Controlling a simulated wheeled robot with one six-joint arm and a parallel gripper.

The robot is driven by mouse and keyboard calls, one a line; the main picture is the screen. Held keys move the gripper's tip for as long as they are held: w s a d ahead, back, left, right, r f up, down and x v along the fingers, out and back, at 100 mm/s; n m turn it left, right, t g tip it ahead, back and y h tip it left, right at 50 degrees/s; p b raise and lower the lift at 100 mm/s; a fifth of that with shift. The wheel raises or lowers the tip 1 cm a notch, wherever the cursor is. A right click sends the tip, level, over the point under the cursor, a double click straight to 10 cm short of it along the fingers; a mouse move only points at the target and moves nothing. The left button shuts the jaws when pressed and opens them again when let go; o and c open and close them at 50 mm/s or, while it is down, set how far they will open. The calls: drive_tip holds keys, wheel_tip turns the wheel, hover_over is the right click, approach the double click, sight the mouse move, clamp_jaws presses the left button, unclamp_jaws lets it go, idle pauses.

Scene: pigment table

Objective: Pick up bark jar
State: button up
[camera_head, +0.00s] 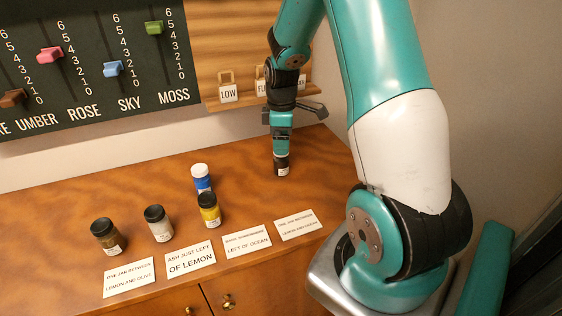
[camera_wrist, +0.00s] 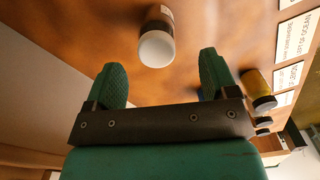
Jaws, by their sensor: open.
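A small dark brown jar (camera_head: 282,166) with a white label stands at the back right of the table, right under my gripper (camera_head: 281,150); its name is too small to read, but its colour fits bark. In the wrist view this jar (camera_wrist: 157,38) shows a pale round lid and a brown body. There my gripper (camera_wrist: 161,70) is open, with its two green fingers apart and nothing between them. The jar lies in line with the gap, beyond the fingertips. The jar's top is partly hidden by my gripper in the head view.
A blue jar (camera_head: 201,180) with a white lid, a yellow jar (camera_head: 209,210), a grey jar (camera_head: 158,224) and an olive-brown jar (camera_head: 107,237) stand to the left. Several white cards (camera_head: 190,259) line the front edge. A wall shelf (camera_head: 262,103) is behind my gripper.

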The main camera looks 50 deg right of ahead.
sight(281, 157)
drive_tip(key=shift+w+d+f+p, duration=0.1)
drive_tip(key=shift+f+p, duration=0.2)
drive_tip(key=shift+f, duration=1.45)
drive_tip(key=shift+w+f+p, duration=0.1)
drive_tip(key=shift+f+p, duration=0.2)
drive_tip(key=shift+f, duration=1.45)
drive_tip(key=c, duration=1)
drive_tip(key=shift+r, duration=0.1)
drive_tip(key=shift+c, duration=0.2)
